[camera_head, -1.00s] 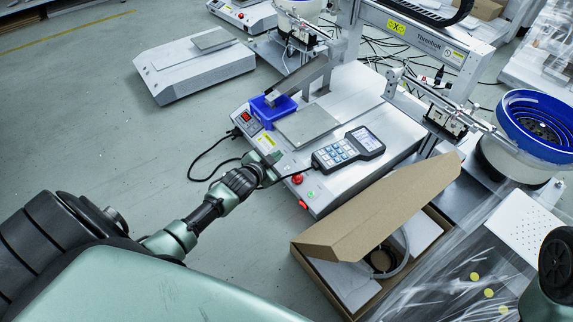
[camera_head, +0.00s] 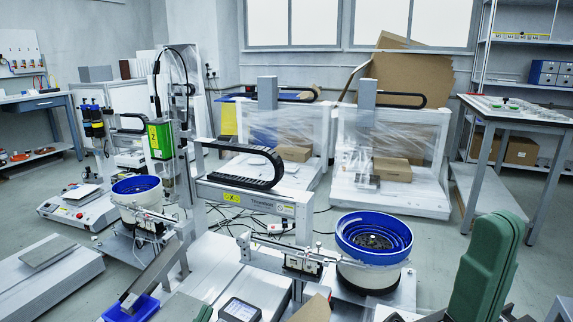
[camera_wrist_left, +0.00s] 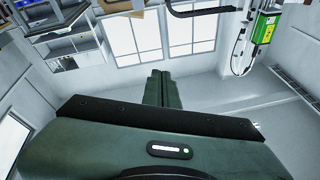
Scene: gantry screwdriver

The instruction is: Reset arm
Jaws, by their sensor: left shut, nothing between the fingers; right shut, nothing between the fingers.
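My left gripper (camera_head: 190,307) shows only as a green tip at the bottom edge of the head view, left of the handheld meter; the rest is cut off. In the left wrist view its two dark green fingers (camera_wrist_left: 163,78) lie together, shut and empty, against the wall and windows. My right gripper (camera_head: 497,230) stands large at the lower right of the head view, green fingers pointing up, shut with nothing between them. It appears in front of the floor, right of the blue-rimmed feeder bowl (camera_head: 374,240).
The gantry (camera_head: 255,200) with its green screwdriver unit (camera_head: 160,139) stands at centre left. A blue bin (camera_head: 133,309) and the meter (camera_head: 240,311) are low in view. A second bowl feeder (camera_head: 137,190) is at left, a bench (camera_head: 515,113) at right. Open floor shows between.

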